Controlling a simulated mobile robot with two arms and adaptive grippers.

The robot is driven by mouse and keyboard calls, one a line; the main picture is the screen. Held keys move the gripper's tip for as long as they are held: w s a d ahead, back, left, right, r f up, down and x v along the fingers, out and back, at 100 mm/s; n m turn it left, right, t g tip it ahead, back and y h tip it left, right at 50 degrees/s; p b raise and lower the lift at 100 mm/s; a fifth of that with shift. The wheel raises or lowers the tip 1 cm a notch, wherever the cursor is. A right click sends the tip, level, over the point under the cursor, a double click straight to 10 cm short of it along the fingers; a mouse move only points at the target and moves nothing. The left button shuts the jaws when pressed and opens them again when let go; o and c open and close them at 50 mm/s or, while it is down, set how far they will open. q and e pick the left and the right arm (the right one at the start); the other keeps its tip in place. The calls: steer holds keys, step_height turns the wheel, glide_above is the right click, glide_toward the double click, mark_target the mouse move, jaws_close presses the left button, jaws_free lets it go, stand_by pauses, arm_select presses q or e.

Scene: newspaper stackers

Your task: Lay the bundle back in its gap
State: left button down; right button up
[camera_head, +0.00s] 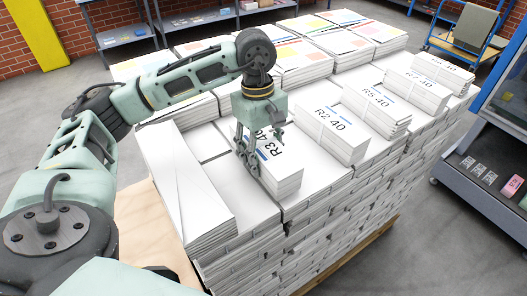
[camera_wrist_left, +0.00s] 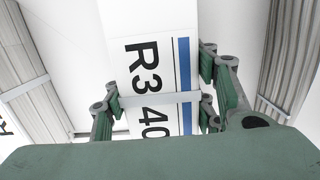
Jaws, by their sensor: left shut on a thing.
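A white bundle marked R3 40 (camera_head: 285,172) with a blue stripe is at the near part of a large pallet stack (camera_head: 300,232). My left gripper (camera_head: 247,152) is shut on this bundle, which also shows in the left wrist view (camera_wrist_left: 150,25). There its fingers (camera_wrist_left: 160,108) lie on both sides of the bundle, by the pale strap. I cannot tell whether the bundle touches the layer below. A bare strip of the lower layer (camera_head: 232,188) shows left of it. My right gripper is not in view.
Bundle R2 40 (camera_head: 328,134) stands close to the right, with R5 40 (camera_head: 376,108) and others behind. An unlabelled white bundle (camera_head: 180,185) lies at the stack's left edge. Coloured stacks (camera_head: 300,62) are at the back. A grey-blue rack (camera_head: 485,165) stands at right.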

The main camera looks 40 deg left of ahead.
arm_select(q)
steer(key=shift+f+b, duration=0.3)
steer(key=shift+b, duration=0.05)
steer(key=c, duration=0.6)
jaws_free()
steer(key=shift+c, duration=0.2)
steer(key=shift+f, duration=0.1)
steer(key=r, duration=0.4)
steer(key=a+r, duration=0.1)
steer(key=r, duration=0.7)
steer(key=shift+w+a, duration=0.15)
steer(key=shift+w, duration=0.1)
